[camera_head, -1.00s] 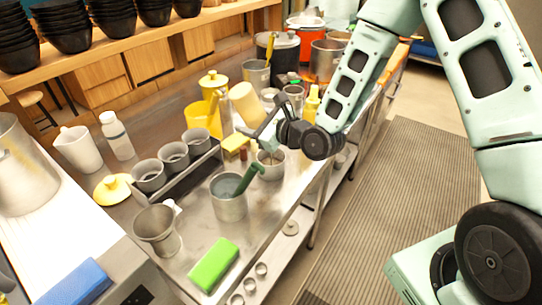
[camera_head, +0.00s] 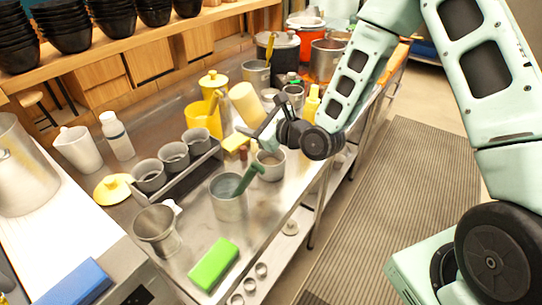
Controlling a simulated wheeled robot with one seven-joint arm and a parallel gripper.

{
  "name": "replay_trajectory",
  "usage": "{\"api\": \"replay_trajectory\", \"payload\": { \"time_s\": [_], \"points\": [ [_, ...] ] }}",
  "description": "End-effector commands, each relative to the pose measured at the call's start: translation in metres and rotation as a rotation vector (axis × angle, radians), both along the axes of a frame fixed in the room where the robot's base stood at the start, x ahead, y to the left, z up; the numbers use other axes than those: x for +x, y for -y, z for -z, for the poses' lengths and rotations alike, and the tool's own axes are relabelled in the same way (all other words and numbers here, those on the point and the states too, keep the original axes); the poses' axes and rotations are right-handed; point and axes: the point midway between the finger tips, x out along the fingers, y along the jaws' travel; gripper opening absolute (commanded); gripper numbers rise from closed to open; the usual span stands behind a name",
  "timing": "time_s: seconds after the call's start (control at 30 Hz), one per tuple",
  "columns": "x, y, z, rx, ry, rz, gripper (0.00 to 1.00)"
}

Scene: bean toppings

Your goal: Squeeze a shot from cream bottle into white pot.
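The cream bottle (camera_head: 244,103) is a pale cream cylinder, tilted with its broad end toward the upper left. My gripper (camera_head: 262,124) has its two dark fingers on either side of the bottle's lower part and appears shut on it. The bottle's nozzle end is hidden behind the gripper. A pale grey-white pot (camera_head: 270,168), which I take to be the white pot, stands on the steel counter just below my gripper. Its inside is only partly visible, and I cannot tell whether anything is flowing into it.
A metal pot with a green handle (camera_head: 229,204) stands in front. A rack of grey cups (camera_head: 174,156), a yellow pot (camera_head: 203,120) and a yellow bottle (camera_head: 312,104) are close by. A green sponge (camera_head: 214,264) lies near the counter's front edge.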

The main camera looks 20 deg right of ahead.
Motion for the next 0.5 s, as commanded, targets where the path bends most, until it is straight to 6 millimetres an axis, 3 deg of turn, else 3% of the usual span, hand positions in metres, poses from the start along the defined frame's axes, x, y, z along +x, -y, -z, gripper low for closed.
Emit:
{"api": "replay_trajectory", "payload": {
  "time_s": [0.27,0.5],
  "points": [
    [0.000,0.000,-0.004,0.001,0.001,0.001,0.45],
    [0.000,0.000,-0.025,0.001,0.000,0.000,0.45]
  ]
}}
